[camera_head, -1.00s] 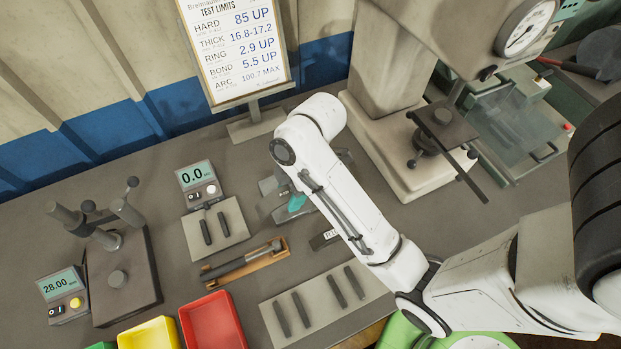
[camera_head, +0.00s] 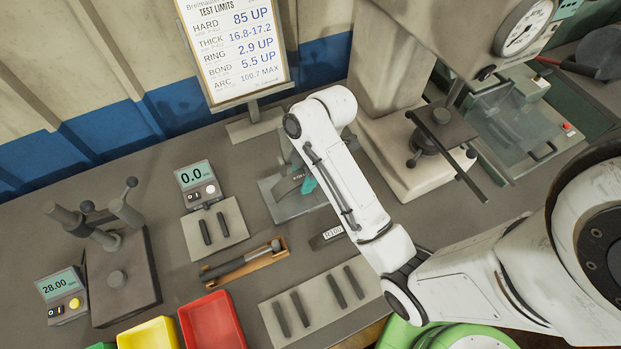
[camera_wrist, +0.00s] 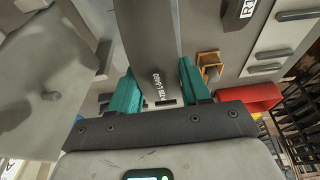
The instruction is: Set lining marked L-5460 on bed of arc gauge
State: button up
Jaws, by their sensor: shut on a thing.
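My gripper (camera_head: 308,184) has teal fingers, which also show in the wrist view (camera_wrist: 160,88). It is shut on a dark curved lining (camera_wrist: 146,40) that runs up out of the wrist view between the fingers. White print on the lining is upside down in that view and too small to read surely. In the head view, the lining's dark end (camera_head: 290,187) shows left of the fingers, over the grey arc gauge (camera_head: 284,210). My arm covers part of the gauge. I cannot tell whether the lining touches the bed.
A small labelled block (camera_head: 326,237) lies in front of the gauge. A pale plate (camera_head: 318,312) with several dark pieces lies nearer. A wooden holder (camera_head: 246,263) and a plate with two dark pieces (camera_head: 226,236) are to the left. A press (camera_head: 400,160) stands right.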

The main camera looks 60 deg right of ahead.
jog(key=d+f, duration=0.4)
jog(key=shift+w+f, duration=0.15)
jog(key=shift+f, duration=0.25)
jog(key=b+x, duration=0.3)
jog(key=shift+s+d+f, duration=0.1)
jog(key=shift+s+d, duration=0.1)
jog(key=shift+s, duration=0.05)
jog(key=o, duration=1.1)
